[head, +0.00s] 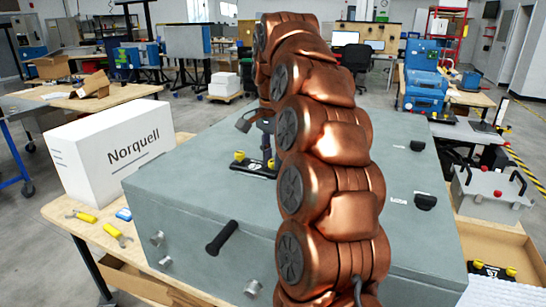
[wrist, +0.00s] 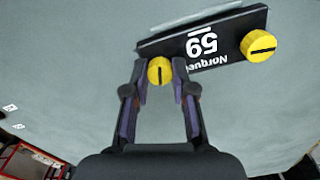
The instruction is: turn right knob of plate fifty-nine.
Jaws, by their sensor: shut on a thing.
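The black plate fifty-nine (wrist: 225,36) lies on the grey cabinet top and reads upside down in the wrist view. It has a yellow knob at each end. My gripper (wrist: 160,77) is shut on the knob (wrist: 160,69) at the left end in that view, its fingers on either side. The knob's dark slot runs nearly along the fingers. The other knob (wrist: 258,46) is free, with its slot across. In the head view the plate (head: 250,168) sits mid cabinet, with the free knob (head: 239,156) at left; my arm covers part of the gripper.
The grey cabinet (head: 180,215) has black handles on its front and top. A white Norquell box (head: 110,150) and yellow-handled tools (head: 115,233) are on the table at left. Another plate, marked 57 (head: 490,270), lies in a tray at right.

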